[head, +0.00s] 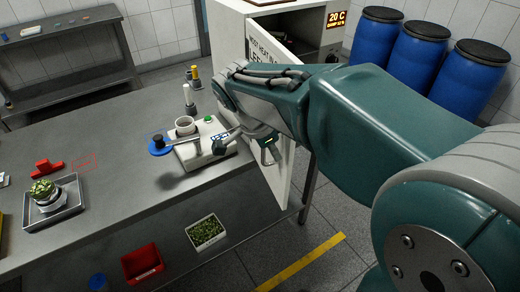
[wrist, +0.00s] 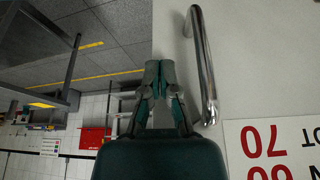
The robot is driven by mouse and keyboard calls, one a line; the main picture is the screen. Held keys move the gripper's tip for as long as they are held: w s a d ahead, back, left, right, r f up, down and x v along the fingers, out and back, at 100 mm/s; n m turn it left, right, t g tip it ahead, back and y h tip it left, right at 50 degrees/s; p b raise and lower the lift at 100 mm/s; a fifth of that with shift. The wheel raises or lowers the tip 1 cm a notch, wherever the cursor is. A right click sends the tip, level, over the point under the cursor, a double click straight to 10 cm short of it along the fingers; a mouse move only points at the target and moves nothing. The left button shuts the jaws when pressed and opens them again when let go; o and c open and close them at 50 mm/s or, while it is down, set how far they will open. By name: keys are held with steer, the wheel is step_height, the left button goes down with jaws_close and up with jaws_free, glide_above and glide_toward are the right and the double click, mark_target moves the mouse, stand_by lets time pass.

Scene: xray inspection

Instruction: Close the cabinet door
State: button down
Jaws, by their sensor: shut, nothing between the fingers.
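The white cabinet (head: 318,30) stands at the top of the head view, with a lit temperature display on its front. Its door (head: 284,178) is open, swung out toward me, and the dark inside shows. My arm hides much of the door. In the wrist view the door (wrist: 255,60) fills the right side, with a metal bar handle (wrist: 206,70) and upside-down lettering. My gripper (wrist: 158,68) is shut and empty beside the handle, overlapping the door's edge in the picture. I cannot tell whether it touches the door.
A grey workbench (head: 110,165) holds a white device (head: 200,152), a tray with a plant (head: 70,210) and small bottles. A red bin (head: 142,264) and a white bin (head: 206,233) sit below. Several blue barrels (head: 418,52) stand right of the cabinet.

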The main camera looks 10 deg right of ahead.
steer(key=shift+d, duration=0.45)
steer(key=shift+d, duration=0.15)
